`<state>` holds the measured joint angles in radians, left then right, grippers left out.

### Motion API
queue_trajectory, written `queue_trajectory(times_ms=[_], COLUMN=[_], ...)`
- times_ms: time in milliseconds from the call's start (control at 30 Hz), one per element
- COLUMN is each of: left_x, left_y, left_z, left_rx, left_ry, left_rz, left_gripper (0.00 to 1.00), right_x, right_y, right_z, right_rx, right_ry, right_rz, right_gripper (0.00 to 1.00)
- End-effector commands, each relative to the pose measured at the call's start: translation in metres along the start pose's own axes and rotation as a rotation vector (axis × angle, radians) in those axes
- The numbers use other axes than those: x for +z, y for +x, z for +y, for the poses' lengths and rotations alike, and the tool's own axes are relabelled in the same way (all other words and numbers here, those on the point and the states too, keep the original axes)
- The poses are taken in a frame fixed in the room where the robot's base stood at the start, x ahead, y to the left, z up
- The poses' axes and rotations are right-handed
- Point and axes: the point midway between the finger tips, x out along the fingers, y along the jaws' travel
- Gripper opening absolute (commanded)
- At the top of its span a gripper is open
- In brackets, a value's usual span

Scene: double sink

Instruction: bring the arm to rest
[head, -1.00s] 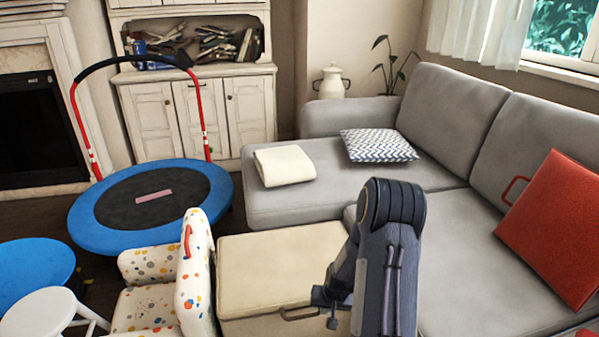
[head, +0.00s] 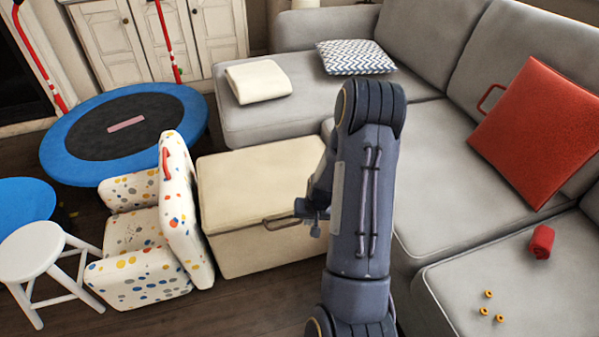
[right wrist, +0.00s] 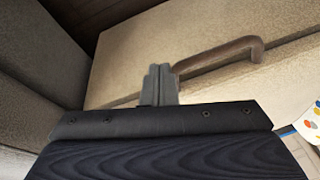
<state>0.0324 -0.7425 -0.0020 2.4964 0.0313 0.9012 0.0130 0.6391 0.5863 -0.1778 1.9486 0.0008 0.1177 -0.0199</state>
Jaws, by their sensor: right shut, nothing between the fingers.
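My right arm (head: 362,200) rises in the middle of the head view, bent at the top, in front of the grey sofa. My right gripper (head: 309,214) hangs to the left of the arm, in front of the cream storage box. In the right wrist view the gripper's two fingers (right wrist: 160,84) are together, with nothing between them. Behind them is the box's brown handle (right wrist: 218,57); I cannot tell whether they touch it. My left gripper does not show.
The cream box (head: 258,190) stands before the sofa (head: 445,190). A spotted child's chair (head: 140,228), white stool (head: 30,250), blue round stool (head: 24,200) and trampoline (head: 70,172) are at left. A red cushion (head: 535,130), red cloth roll (head: 541,241) and small yellow pieces (head: 484,311) lie on the sofa.

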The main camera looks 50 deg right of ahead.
Motion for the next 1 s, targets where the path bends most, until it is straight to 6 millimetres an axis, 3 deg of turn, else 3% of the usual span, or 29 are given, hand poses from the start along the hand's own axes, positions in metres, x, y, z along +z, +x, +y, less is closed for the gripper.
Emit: queue_trajectory(times_ms=[33, 100, 300, 733, 867, 1000], left_x=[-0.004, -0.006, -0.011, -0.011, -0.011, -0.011], left_y=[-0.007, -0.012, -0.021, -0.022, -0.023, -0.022], left_z=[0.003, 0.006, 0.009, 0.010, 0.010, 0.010], left_rx=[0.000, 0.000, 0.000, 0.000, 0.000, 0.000], left_ry=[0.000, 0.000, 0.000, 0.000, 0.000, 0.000], left_rz=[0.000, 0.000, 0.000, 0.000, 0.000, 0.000], left_gripper=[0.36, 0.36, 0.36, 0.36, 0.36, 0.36], right_x=[-0.005, -0.006, -0.008, -0.009, -0.005, 0.024], right_y=[-0.018, -0.032, -0.061, -0.077, -0.119, -0.193], right_z=[-0.002, -0.003, -0.004, -0.012, -0.044, -0.095], right_rx=[-0.002, -0.004, -0.007, -0.021, -0.085, -0.200], right_ry=[-0.001, -0.001, -0.003, -0.011, -0.054, -0.152], right_rz=[0.013, 0.019, 0.030, 0.038, 0.046, 0.045], right_gripper=[0.00, 0.00, 0.00, 0.00, 0.00, 0.00])
